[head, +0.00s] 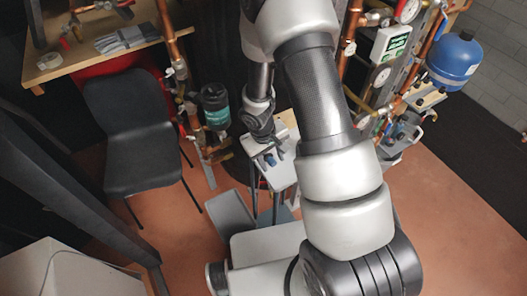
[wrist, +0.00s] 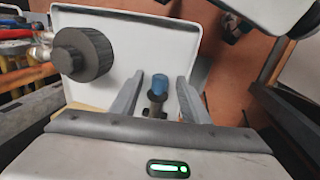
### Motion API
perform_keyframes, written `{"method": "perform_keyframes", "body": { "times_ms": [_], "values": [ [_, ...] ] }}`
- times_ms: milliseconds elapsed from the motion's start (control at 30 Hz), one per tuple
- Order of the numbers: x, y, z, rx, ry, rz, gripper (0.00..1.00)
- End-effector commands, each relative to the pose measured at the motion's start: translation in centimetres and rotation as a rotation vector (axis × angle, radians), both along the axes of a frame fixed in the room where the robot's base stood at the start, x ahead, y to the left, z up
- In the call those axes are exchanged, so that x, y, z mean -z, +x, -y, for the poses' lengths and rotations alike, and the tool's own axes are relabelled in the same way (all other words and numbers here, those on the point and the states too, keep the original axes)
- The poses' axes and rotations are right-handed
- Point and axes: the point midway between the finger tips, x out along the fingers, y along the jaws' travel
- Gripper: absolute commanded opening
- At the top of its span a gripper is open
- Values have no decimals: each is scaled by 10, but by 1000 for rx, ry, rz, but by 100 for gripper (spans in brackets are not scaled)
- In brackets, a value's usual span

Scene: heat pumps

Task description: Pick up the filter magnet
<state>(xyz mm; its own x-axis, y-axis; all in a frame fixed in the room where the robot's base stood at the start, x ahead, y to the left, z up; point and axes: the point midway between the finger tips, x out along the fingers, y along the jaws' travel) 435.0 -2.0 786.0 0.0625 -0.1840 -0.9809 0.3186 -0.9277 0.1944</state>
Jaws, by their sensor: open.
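My gripper (wrist: 161,90) is open over a white tray (wrist: 120,22). A small upright piece with a blue cap (wrist: 160,83) and a metallic lower part stands between its fingers, with a gap visible on both sides. A black ribbed round knob (wrist: 83,54) lies on the tray to the left of the fingers. I cannot tell for sure which of these two is the filter magnet. In the head view, my gripper (head: 270,141) is above the tray (head: 283,176), and small blue parts show beside it.
A black chair (head: 135,125) and a workbench (head: 90,50) stand at the left. Copper pipes with valves and gauges (head: 381,76) and a blue tank (head: 455,60) stand at the right. Several tools lie beside the tray at the left of the wrist view.

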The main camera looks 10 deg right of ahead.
Motion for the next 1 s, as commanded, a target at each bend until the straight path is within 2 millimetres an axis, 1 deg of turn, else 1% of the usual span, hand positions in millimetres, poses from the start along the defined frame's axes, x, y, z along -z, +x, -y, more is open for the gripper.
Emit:
{"method": "perform_keyframes", "body": {
  "times_ms": [67,267,300,367,400,533,833,933,1000],
  "values": [
    [5,0,1,1,-1,0,42],
    [5,0,1,1,-1,1,42],
    [5,0,1,1,-1,1,38],
    [5,0,1,1,-1,1,28],
    [5,0,1,1,-1,1,21],
    [5,0,1,1,0,0,0],
    [1,1,1,1,0,2,0],
    [-10,2,1,1,2,5,0],
    [-23,2,1,2,1,6,0]
  ]
}}
